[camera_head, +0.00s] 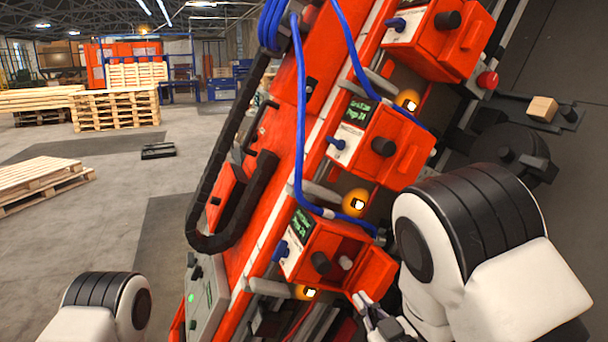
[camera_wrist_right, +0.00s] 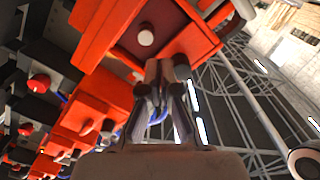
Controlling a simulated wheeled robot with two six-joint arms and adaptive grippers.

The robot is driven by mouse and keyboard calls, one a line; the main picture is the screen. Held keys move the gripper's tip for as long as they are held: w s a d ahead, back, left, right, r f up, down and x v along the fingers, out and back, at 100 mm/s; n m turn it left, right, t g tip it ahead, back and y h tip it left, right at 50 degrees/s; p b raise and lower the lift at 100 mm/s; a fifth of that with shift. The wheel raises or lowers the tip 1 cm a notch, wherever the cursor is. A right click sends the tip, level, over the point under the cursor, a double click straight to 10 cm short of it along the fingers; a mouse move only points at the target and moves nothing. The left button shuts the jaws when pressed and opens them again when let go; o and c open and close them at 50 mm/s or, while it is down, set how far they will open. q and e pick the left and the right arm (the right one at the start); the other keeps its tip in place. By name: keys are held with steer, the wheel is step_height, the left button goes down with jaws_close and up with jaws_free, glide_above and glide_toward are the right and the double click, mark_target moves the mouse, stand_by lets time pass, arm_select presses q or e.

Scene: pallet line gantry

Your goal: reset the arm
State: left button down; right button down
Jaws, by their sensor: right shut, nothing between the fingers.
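My right arm comes in at the lower right of the head view, and its gripper (camera_head: 370,308) is partly hidden at the bottom edge. It is beside the lowest red box (camera_head: 325,252) of the gantry. In the right wrist view the gripper's fingers (camera_wrist_right: 166,72) are shut and empty, close below a red box with a white knob (camera_wrist_right: 146,36). I cannot tell whether they touch the box. My left arm shows only as a white and black joint at the lower left; its gripper is out of view.
The tilted orange gantry (camera_head: 262,200) carries more red boxes (camera_head: 380,145) with blue hoses (camera_head: 300,110) and glowing orange lamps (camera_head: 356,203). A black cable chain (camera_head: 205,241) hangs on its left. Wooden pallets (camera_head: 115,108) stand on the floor. A small wooden block (camera_head: 542,108) lies at the upper right.

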steer(key=s+d+f+m+g+h+p, duration=0.1)
steer(key=s+d+f+m+g+h, duration=0.25)
steer(key=f, duration=0.65)
steer(key=s+d+f+m+g+h+p, duration=0.1)
steer(key=s+d+f+g, duration=0.1)
steer(key=s+d+f, duration=0.6)
steer(key=s+d+f+m+g, duration=0.1)
steer(key=s+f+g, duration=0.4)
steer(key=s, duration=0.5)
steer(key=s+d+f+m+g+h, duration=0.1)
steer(key=s+f+m+g, duration=0.1)
steer(key=s+f+g, duration=0.4)
steer(key=s+f, duration=0.2)
steer(key=s, duration=0.3)
steer(key=shift+s+d, duration=0.15)
steer(key=shift+h, duration=0.25)
